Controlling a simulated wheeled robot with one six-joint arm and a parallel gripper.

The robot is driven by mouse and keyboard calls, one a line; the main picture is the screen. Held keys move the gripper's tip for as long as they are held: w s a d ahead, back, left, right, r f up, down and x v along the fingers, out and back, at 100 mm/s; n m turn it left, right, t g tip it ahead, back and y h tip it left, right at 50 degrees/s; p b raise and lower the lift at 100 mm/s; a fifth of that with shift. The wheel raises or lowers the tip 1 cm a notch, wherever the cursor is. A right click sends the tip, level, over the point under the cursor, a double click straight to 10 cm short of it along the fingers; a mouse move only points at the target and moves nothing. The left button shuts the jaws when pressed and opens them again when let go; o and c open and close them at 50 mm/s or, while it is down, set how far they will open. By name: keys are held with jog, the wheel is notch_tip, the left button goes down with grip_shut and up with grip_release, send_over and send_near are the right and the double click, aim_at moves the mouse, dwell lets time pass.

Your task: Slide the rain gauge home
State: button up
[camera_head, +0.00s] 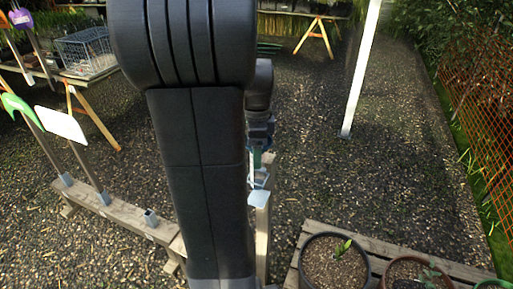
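My gripper (260,143) is small in view just right of my dark arm, which covers much of the middle. Its fingers are too small and too hidden to tell open from shut. A slim green and pale piece (256,163), perhaps part of the rain gauge, shows right below the gripper. I cannot tell if it is held. A pale grey-blue piece (258,199) shows below that, over an upright-looking wooden beam (263,235). Left of my arm, a low wooden rail (130,221) carries grey sockets, one of them an empty-looking socket (151,218).
A green sign (20,110) and a white sign (62,125) stand on stakes in the rail. A wooden bench (440,264) with potted plants is at lower right. A white post (361,70) stands behind. Gravel between is clear. A wire crate (87,50) sits at back left.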

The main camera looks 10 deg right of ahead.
jog(key=shift+f, duration=0.15)
jog(key=shift+f+b, duration=0.85)
jog(key=shift+f, duration=0.65)
jog(key=shift+f+b, duration=0.8)
jog(key=shift+f, duration=0.4)
jog(key=shift+s+f, duration=0.15)
jog(key=shift+f, duration=0.1)
jog(key=o, duration=0.7)
jog(key=shift+a, duration=0.1)
jog(key=o, duration=0.5)
jog(key=shift+s+f, duration=0.1)
jog(key=shift+s, duration=0.1)
jog(key=shift+c, duration=0.2)
